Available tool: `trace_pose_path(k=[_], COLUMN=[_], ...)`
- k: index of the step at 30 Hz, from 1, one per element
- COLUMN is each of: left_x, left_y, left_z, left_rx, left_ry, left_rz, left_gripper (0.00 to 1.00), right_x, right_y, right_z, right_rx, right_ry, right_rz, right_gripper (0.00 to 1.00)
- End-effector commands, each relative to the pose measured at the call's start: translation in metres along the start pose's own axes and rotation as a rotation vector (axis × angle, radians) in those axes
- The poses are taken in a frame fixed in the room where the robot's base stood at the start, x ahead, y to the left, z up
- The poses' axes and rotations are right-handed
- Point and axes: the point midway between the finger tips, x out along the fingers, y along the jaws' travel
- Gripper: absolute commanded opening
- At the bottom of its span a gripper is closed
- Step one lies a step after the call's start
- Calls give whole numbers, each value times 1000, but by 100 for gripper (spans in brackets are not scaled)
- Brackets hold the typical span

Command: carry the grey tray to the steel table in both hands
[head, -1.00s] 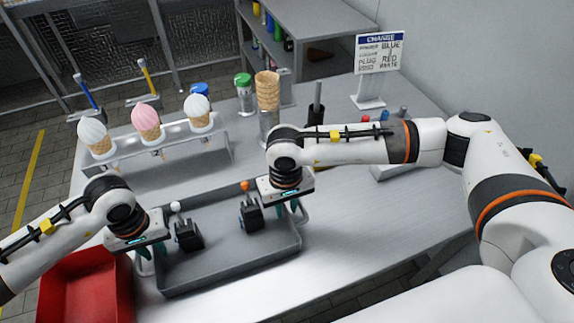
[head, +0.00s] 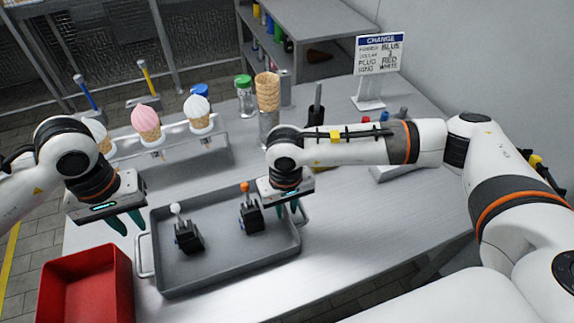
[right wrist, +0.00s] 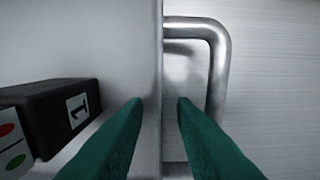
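The grey tray (head: 225,272) lies flat on a brushed-metal bench (head: 360,240), with two black blocks in it, one white-knobbed (head: 188,237) and one orange-knobbed (head: 251,216). My left gripper (head: 128,227) is open and empty, up and left of the tray, apart from its left handle (head: 143,257). My right gripper (head: 291,209) is at the tray's right end. In the right wrist view its fingers (right wrist: 160,103) are apart over the tray's rim, and the handle bar (right wrist: 217,75) lies to their right, not between them. Which table is the steel one I cannot tell.
A red bin (head: 88,285) stands left of the tray. A cone rack (head: 180,145) and a cone stack (head: 267,90) stand behind it. A sign (head: 379,53) is at the back right. A grey shelf table (head: 320,18) stands further back. The bench's right front is clear.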

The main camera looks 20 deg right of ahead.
Motion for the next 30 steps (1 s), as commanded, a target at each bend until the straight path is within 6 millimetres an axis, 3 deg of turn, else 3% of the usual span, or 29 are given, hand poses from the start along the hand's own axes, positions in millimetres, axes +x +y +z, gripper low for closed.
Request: trace_pose_path(k=[18, 30], left_x=[0, 0], left_y=[0, 0], left_z=[0, 0], left_rx=[0, 0], left_ry=[0, 0], left_rz=[0, 0], left_gripper=[24, 24], right_x=[-108, -118], right_y=[0, 0], right_z=[1, 0], right_rx=[0, 0], right_ry=[-3, -1], right_rz=[1, 0], right_gripper=[24, 24])
